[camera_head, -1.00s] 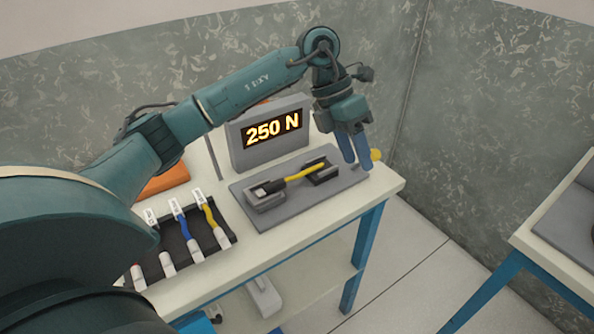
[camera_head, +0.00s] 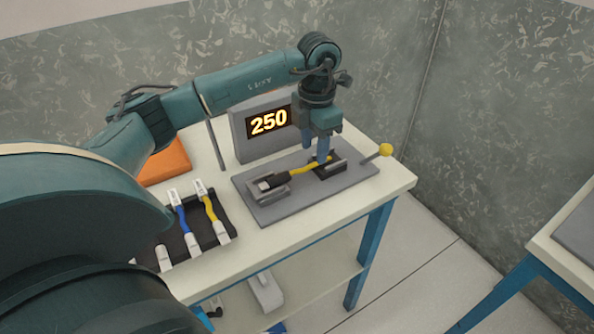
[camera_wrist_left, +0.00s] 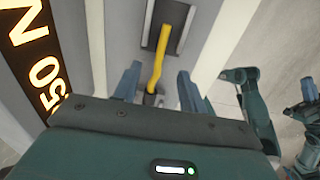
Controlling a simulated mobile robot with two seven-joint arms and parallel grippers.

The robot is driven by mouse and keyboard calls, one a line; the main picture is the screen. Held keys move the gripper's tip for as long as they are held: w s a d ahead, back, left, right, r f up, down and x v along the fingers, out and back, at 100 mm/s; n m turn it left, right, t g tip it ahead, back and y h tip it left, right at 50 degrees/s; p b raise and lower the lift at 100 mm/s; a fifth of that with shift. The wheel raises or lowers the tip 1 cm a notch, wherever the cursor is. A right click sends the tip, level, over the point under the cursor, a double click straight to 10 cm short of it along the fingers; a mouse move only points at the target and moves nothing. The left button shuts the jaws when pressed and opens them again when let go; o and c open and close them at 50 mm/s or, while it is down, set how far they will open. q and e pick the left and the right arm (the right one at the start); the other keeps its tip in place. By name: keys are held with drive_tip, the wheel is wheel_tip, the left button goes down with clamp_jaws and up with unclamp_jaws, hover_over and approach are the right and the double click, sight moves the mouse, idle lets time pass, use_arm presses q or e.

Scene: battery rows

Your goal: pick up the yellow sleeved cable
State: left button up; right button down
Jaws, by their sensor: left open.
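A yellow sleeved cable (camera_head: 300,172) spans two dark clamp blocks on a grey test plate (camera_head: 270,215). My left gripper (camera_head: 325,158) points down at the cable's right end, with its fingers open. In the left wrist view, the cable (camera_wrist_left: 161,55) runs between the two spread fingers (camera_wrist_left: 158,86), with a finger on either side. I cannot see either finger touching it. Another yellow sleeved cable (camera_head: 210,210) lies in a dark rack (camera_head: 222,239) at the left.
A display (camera_head: 243,152) reading 250 stands behind the plate, partly behind my arm. A lever with a yellow knob (camera_head: 385,150) sticks out at the plate's right. A blue cable (camera_head: 182,220) lies in the rack. An orange object (camera_head: 170,163) lies behind it. The table's front right is clear.

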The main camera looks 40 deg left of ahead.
sight(312, 162)
use_arm(q)
drive_tip(key=shift+a+f, duration=0.15)
drive_tip(key=shift+f, duration=1.8)
drive_tip(key=shift+c, duration=0.5)
clamp_jaws()
drive_tip(key=shift+r, duration=0.1)
